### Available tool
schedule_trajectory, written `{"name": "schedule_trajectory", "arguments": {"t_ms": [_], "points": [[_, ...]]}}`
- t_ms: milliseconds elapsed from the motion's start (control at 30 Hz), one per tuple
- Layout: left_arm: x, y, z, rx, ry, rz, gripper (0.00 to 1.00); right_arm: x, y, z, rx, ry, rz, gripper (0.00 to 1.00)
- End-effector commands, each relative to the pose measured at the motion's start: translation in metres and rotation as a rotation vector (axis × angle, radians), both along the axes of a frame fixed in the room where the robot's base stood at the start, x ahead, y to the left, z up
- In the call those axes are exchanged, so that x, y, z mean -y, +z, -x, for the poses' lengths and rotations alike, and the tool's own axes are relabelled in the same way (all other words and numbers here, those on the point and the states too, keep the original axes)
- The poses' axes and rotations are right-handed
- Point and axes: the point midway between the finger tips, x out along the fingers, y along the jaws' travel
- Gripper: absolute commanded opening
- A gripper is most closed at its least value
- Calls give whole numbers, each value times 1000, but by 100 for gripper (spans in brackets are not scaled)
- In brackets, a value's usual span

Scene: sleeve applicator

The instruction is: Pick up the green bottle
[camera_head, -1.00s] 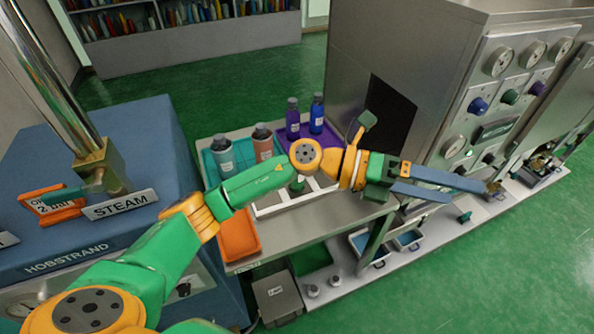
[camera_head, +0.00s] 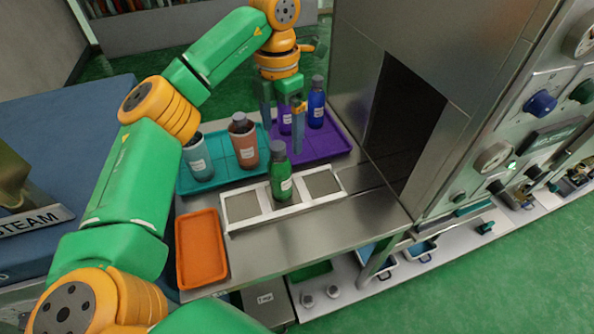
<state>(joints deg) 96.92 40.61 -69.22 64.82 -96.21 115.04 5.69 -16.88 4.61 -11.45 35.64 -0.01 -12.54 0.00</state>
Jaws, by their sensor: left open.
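The green bottle (camera_head: 281,178) stands upright in the middle of the white framed rack (camera_head: 240,224) on the steel table. It has a dark grey cap and a white label. My left gripper (camera_head: 282,145) points down above and behind the bottle, near the purple tray. Its fingers are apart, and no bottle is seen held between them. One finger partly hides a purple bottle (camera_head: 285,120). My right gripper is not in view.
A teal tray (camera_head: 222,182) holds a grey-teal bottle (camera_head: 197,157) and a salmon bottle (camera_head: 244,143). A purple tray (camera_head: 325,147) holds the purple bottle and a blue bottle (camera_head: 316,105). An orange tray (camera_head: 201,249) is empty. A steel machine (camera_head: 370,40) stands close right.

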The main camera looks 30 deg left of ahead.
Motion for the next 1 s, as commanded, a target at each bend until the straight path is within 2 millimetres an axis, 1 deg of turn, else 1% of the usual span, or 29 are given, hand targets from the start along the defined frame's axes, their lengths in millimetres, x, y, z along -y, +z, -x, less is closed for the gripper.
{"name": "schedule_trajectory", "arguments": {"t_ms": [33, 133, 267, 433, 533, 633, 767, 800, 867, 900, 967, 1000], "points": [[-1, -13, 0, 0, 1, -1, 100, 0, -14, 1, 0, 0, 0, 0], [-1, -19, 1, -1, 2, -3, 100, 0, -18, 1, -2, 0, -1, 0], [-2, -31, 2, -4, 2, -3, 100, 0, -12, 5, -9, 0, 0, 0], [-6, -60, 4, -7, 2, -2, 100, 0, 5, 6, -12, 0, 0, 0], [-5, -78, 4, -5, 1, -2, 100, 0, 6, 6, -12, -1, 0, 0], [-5, -85, 3, -2, 1, -2, 100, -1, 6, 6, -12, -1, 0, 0], [-5, -86, 3, 0, 1, -1, 100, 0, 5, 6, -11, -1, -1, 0], [-5, -86, 3, 0, 1, -1, 97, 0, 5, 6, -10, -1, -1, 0], [-5, -86, 3, 0, 1, -1, 81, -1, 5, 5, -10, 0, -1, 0], [-5, -86, 3, 0, 0, -1, 70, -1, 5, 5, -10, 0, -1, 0], [-5, -86, 3, -1, 0, -1, 54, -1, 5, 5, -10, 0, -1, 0], [-5, -86, 3, -1, 0, 0, 43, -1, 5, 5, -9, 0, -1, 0]]}}
